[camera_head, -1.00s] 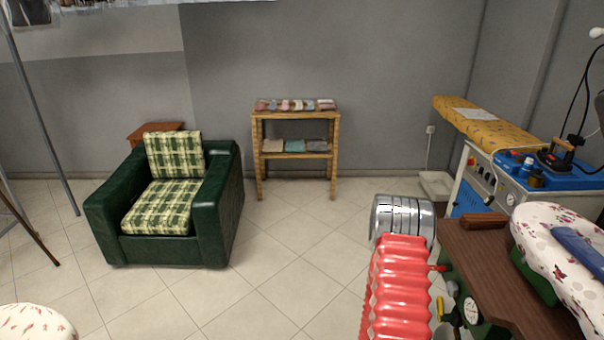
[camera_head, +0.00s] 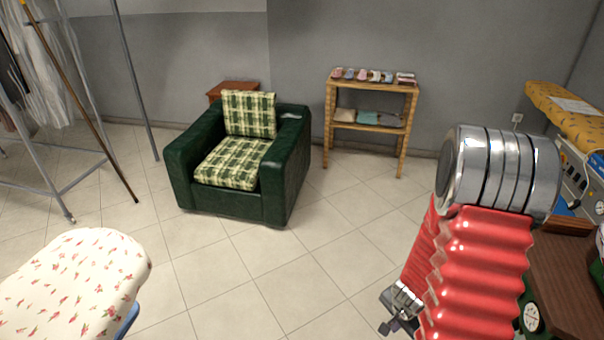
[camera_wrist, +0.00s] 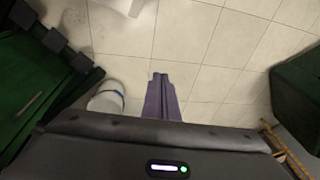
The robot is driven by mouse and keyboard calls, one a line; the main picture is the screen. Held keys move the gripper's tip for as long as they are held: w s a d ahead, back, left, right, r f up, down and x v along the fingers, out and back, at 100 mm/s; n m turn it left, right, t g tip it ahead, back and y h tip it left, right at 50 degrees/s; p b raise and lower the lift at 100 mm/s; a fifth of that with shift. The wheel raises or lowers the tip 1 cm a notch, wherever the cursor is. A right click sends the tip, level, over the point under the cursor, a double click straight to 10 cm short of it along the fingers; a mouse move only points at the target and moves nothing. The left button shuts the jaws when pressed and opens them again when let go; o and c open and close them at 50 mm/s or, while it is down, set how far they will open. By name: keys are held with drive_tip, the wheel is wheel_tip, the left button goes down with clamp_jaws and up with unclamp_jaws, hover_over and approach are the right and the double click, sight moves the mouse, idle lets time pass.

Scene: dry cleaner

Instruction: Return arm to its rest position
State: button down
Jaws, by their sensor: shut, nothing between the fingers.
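My arm, in a red ribbed sleeve with a chrome joint, stands folded at the right of the head view. My gripper (camera_head: 389,327) shows partly at the lower left of the sleeve, low in that view. In the wrist view the two purple fingers of my gripper (camera_wrist: 162,92) lie together, pointing over bare floor tiles. They are shut and nothing is between them.
A brown wooden top (camera_head: 565,285) stands close at the right of my arm. A floral ironing board (camera_head: 75,285) is front left. A green armchair (camera_head: 285,165) and wooden shelf (camera_head: 367,127) stand behind. Tiled floor between is clear.

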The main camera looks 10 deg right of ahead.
drive_tip(key=w+a+r+n+y, duration=0.1)
drive_tip(key=a+r+n+y, duration=0.35)
drive_tip(key=a+r, duration=0.75)
drive_tip(key=s+a+r+n+t+h, duration=0.1)
drive_tip(key=s+a+r+n, duration=0.1)
drive_tip(key=r, duration=0.6)
drive_tip(key=s+a+r+n+t+h, duration=0.1)
drive_tip(key=s+a+r+n, duration=0.2)
drive_tip(key=r, duration=0.6)
drive_tip(key=s+a+r+n+t+h, duration=0.1)
drive_tip(key=s+a+r+n, duration=0.1)
drive_tip(key=a+r+n, duration=0.3)
wheel_tip(320, 180, up, 3)
drive_tip(key=shift+s+a+r+t, duration=0.15)
drive_tip(key=shift+s+a+t, duration=0.05)
drive_tip(key=shift+s+t, duration=0.1)
drive_tip(key=shift+d, duration=0.1)
